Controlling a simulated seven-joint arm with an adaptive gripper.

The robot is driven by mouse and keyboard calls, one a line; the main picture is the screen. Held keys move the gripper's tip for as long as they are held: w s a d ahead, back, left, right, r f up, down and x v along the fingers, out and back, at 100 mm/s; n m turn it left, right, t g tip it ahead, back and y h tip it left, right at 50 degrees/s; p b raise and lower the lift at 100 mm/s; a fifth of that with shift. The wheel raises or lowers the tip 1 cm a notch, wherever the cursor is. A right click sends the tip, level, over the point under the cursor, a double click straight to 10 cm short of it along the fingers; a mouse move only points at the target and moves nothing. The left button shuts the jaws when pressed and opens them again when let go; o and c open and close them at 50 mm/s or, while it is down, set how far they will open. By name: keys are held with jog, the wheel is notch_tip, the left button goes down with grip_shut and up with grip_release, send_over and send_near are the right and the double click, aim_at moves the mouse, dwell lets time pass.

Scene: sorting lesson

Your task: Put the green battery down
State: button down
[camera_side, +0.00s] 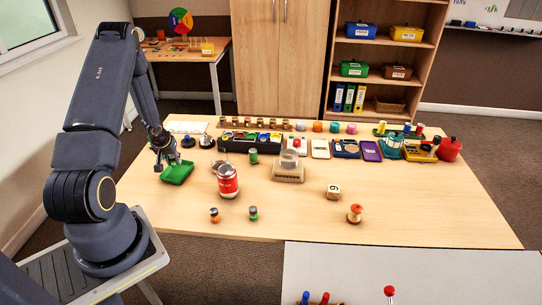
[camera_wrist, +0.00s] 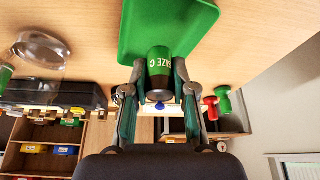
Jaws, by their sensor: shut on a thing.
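The green battery (camera_wrist: 158,60), with a green lettered band and a dark end, sits between the fingers of my gripper (camera_wrist: 159,76) in the wrist view. The fingers are shut on it from both sides. The green tray (camera_wrist: 137,25) lies just beyond it in that view, and the battery overlaps the tray's edge. In the side view my gripper (camera_side: 164,160) is at the left part of the table, over the far-left edge of the green tray (camera_side: 178,174). The held battery is hard to make out there. Whether it touches the tray, I cannot tell.
Another green-banded battery (camera_side: 253,213) and an orange-banded one (camera_side: 214,214) stand near the front. A black sorting rack (camera_side: 236,145) is behind. In the wrist view, red (camera_wrist: 210,106) and green (camera_wrist: 222,98) cylinders stand at the right.

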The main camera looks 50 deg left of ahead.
aim_at(176, 166)
jog(key=shift+w+a+f, duration=0.15)
jog(key=shift+a+f, duration=0.05)
jog(key=shift+f, duration=1.75)
jog(key=shift+f, duration=0.1)
jog(key=c, duration=0.9)
grip_release()
jog(key=shift+c, duration=0.2)
